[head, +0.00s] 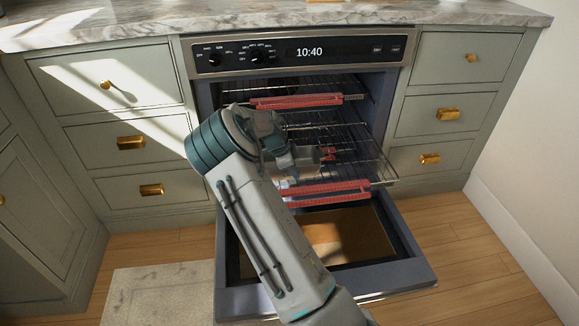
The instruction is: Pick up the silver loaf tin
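The open oven (420,275) has its door folded down, and my arm reaches from the lower middle up into it. My gripper (312,157) is inside the oven, between the upper and lower racks. It is partly hidden by my own wrist, and its finger opening is too small to make out. I cannot clearly pick out the silver loaf tin; the area behind my wrist and forearm is hidden. A small red part (328,153) shows beside the gripper, and I cannot tell what it belongs to.
The upper rack (330,84) and the pulled-out lower rack (365,165) have red front guards (298,101). Drawer cabinets (435,95) flank the oven under a marble counter (300,14). A pale mat (160,292) lies on the wooden floor. Floor at the right is clear.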

